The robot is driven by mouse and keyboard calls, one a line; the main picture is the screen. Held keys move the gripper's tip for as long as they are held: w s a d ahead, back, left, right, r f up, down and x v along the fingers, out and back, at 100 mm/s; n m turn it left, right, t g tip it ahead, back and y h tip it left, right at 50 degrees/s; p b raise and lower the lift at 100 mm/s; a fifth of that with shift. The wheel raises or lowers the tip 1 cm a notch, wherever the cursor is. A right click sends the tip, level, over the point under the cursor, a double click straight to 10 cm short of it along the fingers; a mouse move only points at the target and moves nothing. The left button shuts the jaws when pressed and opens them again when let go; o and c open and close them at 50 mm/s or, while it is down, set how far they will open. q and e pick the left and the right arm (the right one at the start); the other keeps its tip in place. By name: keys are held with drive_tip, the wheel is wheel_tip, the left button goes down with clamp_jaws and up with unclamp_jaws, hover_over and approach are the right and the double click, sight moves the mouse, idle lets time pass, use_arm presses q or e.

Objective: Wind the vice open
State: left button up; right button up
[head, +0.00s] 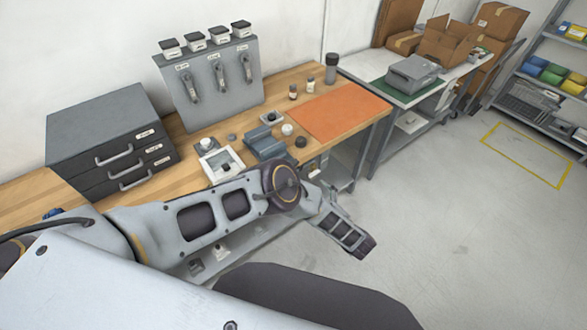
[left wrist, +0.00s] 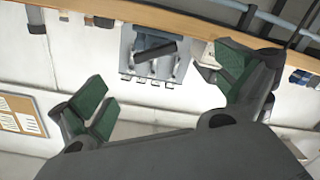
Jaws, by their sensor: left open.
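The vice (head: 268,141) is a blue-grey block near the front edge of the wooden bench, just beyond my left arm in the head view. Its handle cannot be made out clearly there. My left gripper (head: 350,237) hangs in front of the bench, to the right of the vice and nearer to me, apart from it. In the left wrist view its green-padded fingers (left wrist: 155,85) are spread wide with nothing between them. That view is upside down, and a dark bar (left wrist: 155,50) shows before a grey shape beyond the fingers. My right gripper is not in view.
On the bench are a dark drawer cabinet (head: 110,135), a grey tool panel (head: 212,85), an orange mat (head: 340,110), a white tray (head: 221,164) and small jars. A second table (head: 440,86) stands behind. The floor (head: 470,220) on the right is clear.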

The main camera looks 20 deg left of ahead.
use_arm(q)
drive_tip(key=shift+w+r, duration=0.25)
drive_tip(key=shift+r, duration=0.25)
drive_tip(key=shift+f, duration=0.1)
drive_tip(key=shift+b+x, duration=5.2)
drive_tip(key=shift+x, duration=1.4)
drive_tip(key=shift+w+a+r, duration=0.15)
drive_tip(key=shift+w+r, duration=0.05)
drive_tip(key=shift+r, duration=0.05)
